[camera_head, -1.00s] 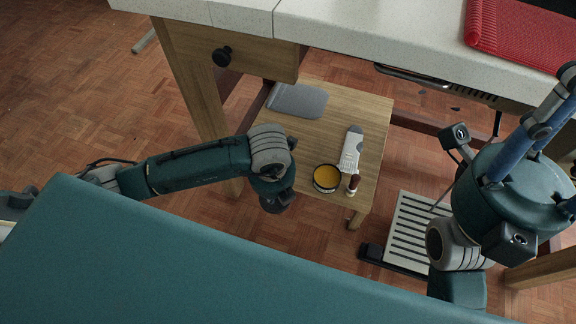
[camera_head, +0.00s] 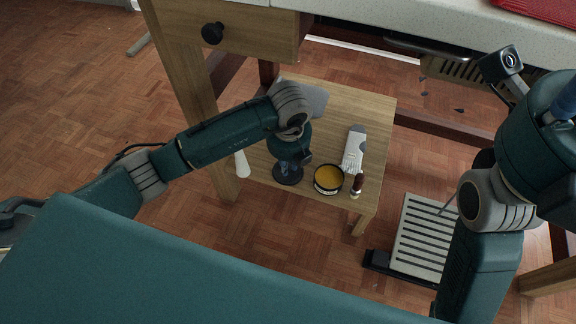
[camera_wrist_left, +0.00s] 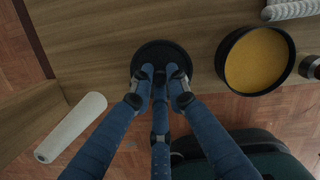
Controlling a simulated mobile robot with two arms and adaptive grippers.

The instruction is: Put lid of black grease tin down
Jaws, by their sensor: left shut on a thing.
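The lid is a flat black disc (camera_head: 289,177), held by my left gripper (camera_head: 289,166) over the front part of the small wooden table. In the left wrist view the closed fingertips (camera_wrist_left: 164,76) pinch the lid (camera_wrist_left: 160,52) near its middle. Whether it touches the tabletop is not clear. The open grease tin (camera_head: 328,179), black-walled with a yellow-orange filling, stands just right of the lid with a small gap. It also shows in the left wrist view (camera_wrist_left: 255,62). Part of my right gripper (camera_head: 565,100) shows at the right edge; its fingertips are out of the picture.
A white and grey tool (camera_head: 354,150) and a dark-handled item (camera_head: 357,185) lie right of the tin. A white cylinder (camera_head: 242,163) is left of the lid. A grey flat object (camera_head: 315,98) lies behind. The small table's (camera_head: 370,105) back right is bare.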

